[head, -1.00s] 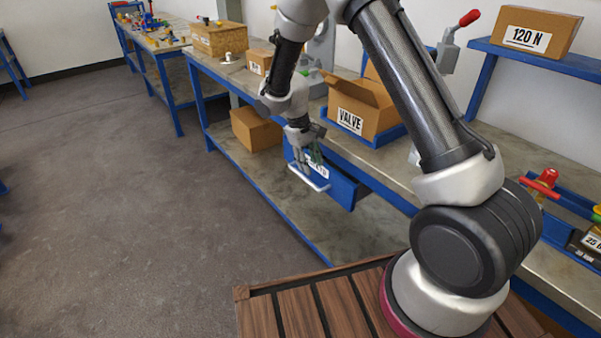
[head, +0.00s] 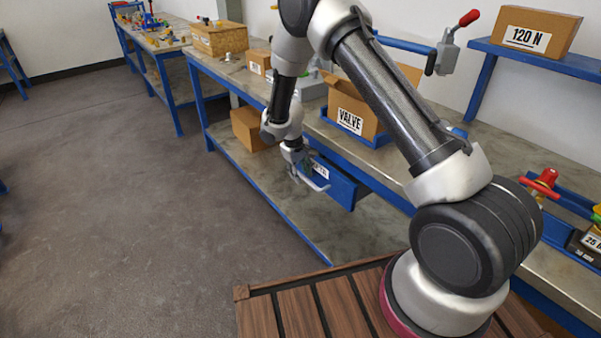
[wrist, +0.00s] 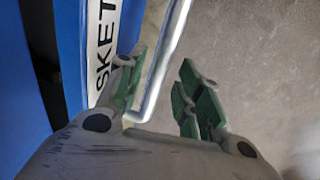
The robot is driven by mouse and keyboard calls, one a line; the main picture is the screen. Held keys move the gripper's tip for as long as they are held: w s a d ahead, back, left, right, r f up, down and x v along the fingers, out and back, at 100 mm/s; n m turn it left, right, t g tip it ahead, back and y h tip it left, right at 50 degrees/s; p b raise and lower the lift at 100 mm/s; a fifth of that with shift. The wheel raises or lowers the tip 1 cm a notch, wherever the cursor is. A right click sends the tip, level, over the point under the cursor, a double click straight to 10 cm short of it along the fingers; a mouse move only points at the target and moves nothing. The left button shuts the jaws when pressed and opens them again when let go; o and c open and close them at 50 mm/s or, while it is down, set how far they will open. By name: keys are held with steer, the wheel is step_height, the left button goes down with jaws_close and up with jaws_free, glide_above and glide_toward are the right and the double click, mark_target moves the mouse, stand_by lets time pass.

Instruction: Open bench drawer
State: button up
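The blue bench drawer (head: 338,188) hangs under the bench top, with a white label and a pale bar handle (head: 319,186) on its front. I cannot tell whether it stands slightly out. My gripper (head: 298,174) is at the handle's left part. In the wrist view, my gripper (wrist: 163,98) is open, with green-padded fingers apart. The metal handle (wrist: 165,65) runs between the fingers, closer to the left one, with a clear gap to the right one. The left finger hides part of the handle's bend. The drawer front (wrist: 70,60) and part of its label show at left.
A VALVE box (head: 352,108) stands in a blue tray on the bench top. A cardboard box (head: 250,130) sits on the lower shelf (head: 275,190) left of the drawer. The floor (head: 130,210) to the left is clear.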

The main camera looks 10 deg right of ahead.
jaws_close()
steer(key=shift+s+a, duration=0.1)
steer(key=shift+a, duration=0.05)
steer(key=s+a, duration=0.4)
steer(key=a, duration=0.7)
steer(key=s+a, duration=0.5)
steer(key=a, duration=0.6)
jaws_free()
step_height(320, 180, up, 12)
steer(key=s+a, duration=0.1)
steer(key=a, duration=0.1)
steer(key=shift+f, duration=0.1)
